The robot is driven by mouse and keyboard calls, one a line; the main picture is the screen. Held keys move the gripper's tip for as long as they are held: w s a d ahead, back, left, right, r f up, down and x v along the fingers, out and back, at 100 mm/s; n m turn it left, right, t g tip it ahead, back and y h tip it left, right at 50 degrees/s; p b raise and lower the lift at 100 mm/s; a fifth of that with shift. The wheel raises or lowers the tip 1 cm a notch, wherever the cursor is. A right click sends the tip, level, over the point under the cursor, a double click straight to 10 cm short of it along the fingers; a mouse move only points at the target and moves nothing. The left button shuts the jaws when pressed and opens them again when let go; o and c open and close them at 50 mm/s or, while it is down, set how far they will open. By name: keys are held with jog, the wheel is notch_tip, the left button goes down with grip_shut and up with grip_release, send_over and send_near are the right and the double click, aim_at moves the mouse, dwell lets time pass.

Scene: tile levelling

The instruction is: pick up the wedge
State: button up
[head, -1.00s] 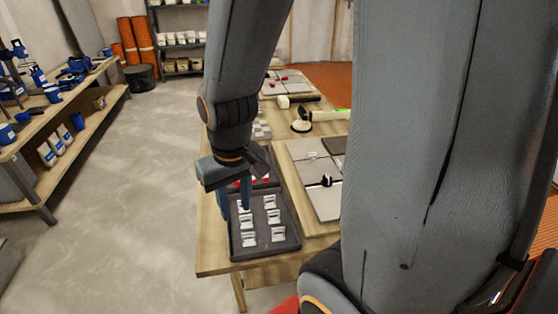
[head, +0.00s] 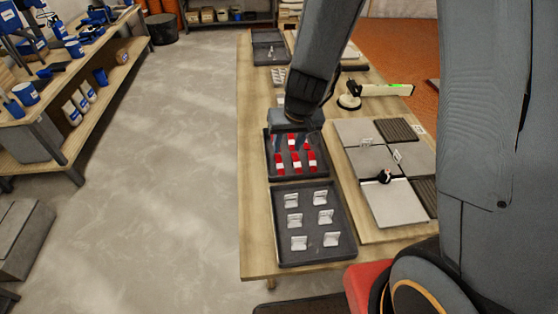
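Several red wedges (head: 296,161) with pale parts lie in rows in a dark tray (head: 270,172) on the wooden table. My gripper (head: 296,143) points down over the back part of this tray. Its two blue-grey fingers look spread apart, with red wedges showing between and below them. I cannot tell how high the fingertips are above the wedges, and I see no wedge gripped. The gripper body and wrist hide the tray's back edge.
A nearer dark tray (head: 308,256) holds several white clips (head: 325,216). Grey tiles (head: 390,205) with clips and a black-and-white piece lie on a board to the right. A suction-cup tool (head: 350,101) is behind. Bare floor lies to the left.

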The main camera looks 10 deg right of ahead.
send_near(278, 159)
jog(key=shift+s+a+f+t+h, duration=0.15)
jog(key=shift+a+f+t+h, duration=0.15)
jog(key=shift+a+t, duration=0.15)
jog(key=shift+d+b+x, duration=0.1)
jog(key=shift+b+x, duration=0.9)
jog(key=shift+x, duration=0.9)
jog(key=shift+d+b+x, duration=0.15)
jog(key=shift+b+x, duration=0.8)
jog(key=shift+x, duration=0.9)
jog(key=shift+c, duration=0.4)
grip_shut()
